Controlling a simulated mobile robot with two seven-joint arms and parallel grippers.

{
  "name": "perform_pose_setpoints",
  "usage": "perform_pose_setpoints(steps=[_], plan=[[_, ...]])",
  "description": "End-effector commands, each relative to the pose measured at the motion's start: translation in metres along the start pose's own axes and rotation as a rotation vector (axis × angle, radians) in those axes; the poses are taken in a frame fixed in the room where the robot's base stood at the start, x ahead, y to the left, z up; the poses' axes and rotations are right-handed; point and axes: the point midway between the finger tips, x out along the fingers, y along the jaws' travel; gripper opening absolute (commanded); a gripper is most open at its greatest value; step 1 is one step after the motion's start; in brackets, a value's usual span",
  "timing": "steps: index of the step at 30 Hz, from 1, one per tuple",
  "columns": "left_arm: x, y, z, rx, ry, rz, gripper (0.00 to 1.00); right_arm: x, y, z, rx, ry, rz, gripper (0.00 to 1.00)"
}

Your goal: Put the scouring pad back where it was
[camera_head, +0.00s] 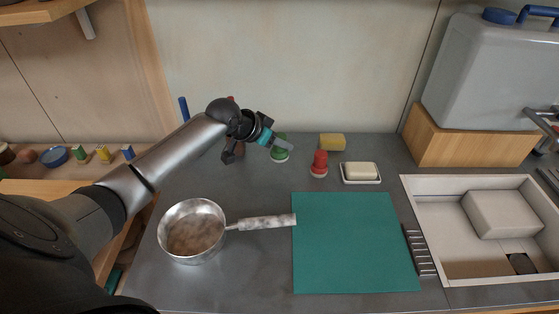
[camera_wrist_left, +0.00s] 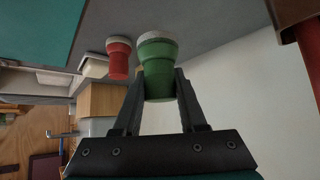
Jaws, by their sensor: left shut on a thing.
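My left gripper (camera_head: 284,145) is at the back of the counter, over a green shaker-like pot (camera_head: 280,155) with a pale rim. In the left wrist view the two fingers (camera_wrist_left: 159,88) are shut on the green pot (camera_wrist_left: 160,62), one on each side. Whether the pot touches the counter I cannot tell. A yellow block (camera_head: 332,141), perhaps the scouring pad, lies on the counter against the back wall, right of the gripper and apart from it. In the left wrist view it is mostly hidden behind the pot. My right gripper is out of view.
A red pot (camera_head: 319,164) and a soap dish (camera_head: 361,179) with pale soap stand right of the gripper. A saucepan (camera_head: 194,231) is at front left, its handle reaching the teal mat (camera_head: 355,245). A sink (camera_head: 455,268) is at right. The mat is bare.

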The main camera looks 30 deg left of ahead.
Motion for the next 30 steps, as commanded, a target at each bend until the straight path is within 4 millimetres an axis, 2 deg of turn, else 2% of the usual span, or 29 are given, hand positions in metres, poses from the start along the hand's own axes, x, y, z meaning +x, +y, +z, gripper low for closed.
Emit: perform_pose_setpoints(steps=[8,15,26,27,30], plan=[[0.016,0.0,0.016,-0.001,0.0,0.0,0.0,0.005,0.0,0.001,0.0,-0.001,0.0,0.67],[0.04,0.0,0.04,-0.001,-0.001,0.0,0.0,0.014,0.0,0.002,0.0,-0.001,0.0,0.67],[0.042,0.0,0.041,0.001,0.002,0.0,0.0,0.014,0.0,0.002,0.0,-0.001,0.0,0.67],[0.042,0.0,0.042,0.001,0.002,0.0,0.43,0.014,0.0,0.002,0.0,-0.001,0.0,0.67],[0.042,0.0,0.041,0.001,0.001,0.0,0.54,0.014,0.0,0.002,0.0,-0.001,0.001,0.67]])
